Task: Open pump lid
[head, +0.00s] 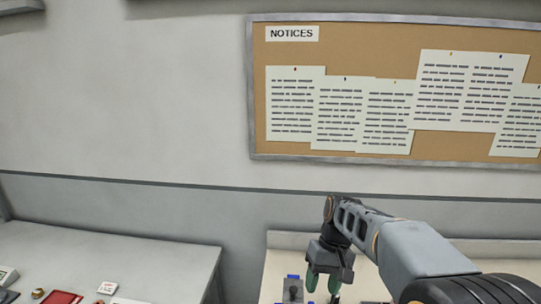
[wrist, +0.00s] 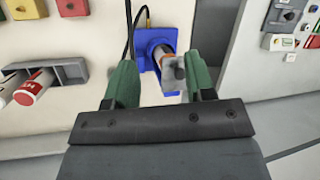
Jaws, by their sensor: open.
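A blue square-based fixture (wrist: 143,62) stands on the pale worktop in the wrist view, with a cylinder with an orange band and a grey block (wrist: 173,72) on its right side. It may be the pump, but I cannot tell which part is the lid. My gripper (wrist: 160,66) is open, its two green fingers apart on either side of the fixture in the picture. No contact shows. In the head view, my gripper (head: 323,283) points down over the worktop at the bottom edge, right of a small grey and blue part (head: 293,290).
Left in the wrist view, a grey rack (wrist: 65,72) holds red and white cylinders (wrist: 33,90). Yellow (wrist: 25,8) and red (wrist: 72,7) boxes lie beyond. A dark cable runs to the fixture. A separate table (head: 120,262) with small items stands left, across a gap.

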